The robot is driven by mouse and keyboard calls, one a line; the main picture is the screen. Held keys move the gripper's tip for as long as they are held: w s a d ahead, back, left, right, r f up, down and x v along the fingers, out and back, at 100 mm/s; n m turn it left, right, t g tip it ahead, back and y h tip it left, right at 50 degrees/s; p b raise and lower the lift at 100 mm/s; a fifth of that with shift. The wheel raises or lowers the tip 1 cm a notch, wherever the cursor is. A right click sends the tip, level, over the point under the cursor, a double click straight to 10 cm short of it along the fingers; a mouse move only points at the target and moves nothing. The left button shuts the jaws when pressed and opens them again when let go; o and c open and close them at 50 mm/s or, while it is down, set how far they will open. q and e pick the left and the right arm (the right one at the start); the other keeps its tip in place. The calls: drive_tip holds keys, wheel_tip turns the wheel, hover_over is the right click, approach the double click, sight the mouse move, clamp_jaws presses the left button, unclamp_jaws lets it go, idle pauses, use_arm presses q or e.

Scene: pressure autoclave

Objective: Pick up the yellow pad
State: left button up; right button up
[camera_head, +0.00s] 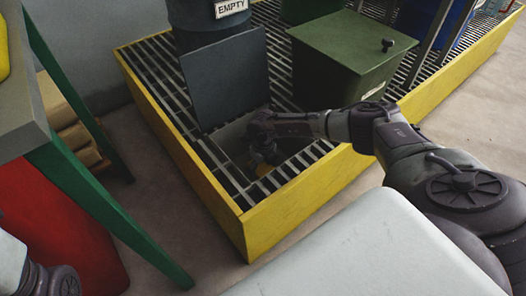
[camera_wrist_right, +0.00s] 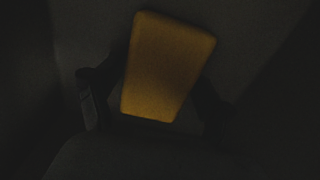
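The yellow pad (camera_wrist_right: 168,65) shows dimly in the right wrist view, tilted, between the two dark fingers of my right gripper (camera_wrist_right: 160,80). The fingers stand apart on either side of it; the dark hides whether either touches. In the head view my right gripper (camera_head: 264,142) reaches down into an open hatch in the grating, with a small dull yellow patch just below it. Most of the pad is hidden there by the gripper and shadow. My left arm shows only at the bottom left corner; its gripper is out of view.
A raised dark hatch lid (camera_head: 228,80) stands behind the opening. The yellow-rimmed grated platform (camera_head: 305,196) also holds a green bin (camera_head: 352,58) and a barrel marked EMPTY (camera_head: 208,18). A green-legged table (camera_head: 95,205) stands left, with another yellow object (camera_head: 3,48) on it.

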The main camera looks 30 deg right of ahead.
drive_tip(key=c, duration=0.4)
drive_tip(key=shift+r, duration=0.1)
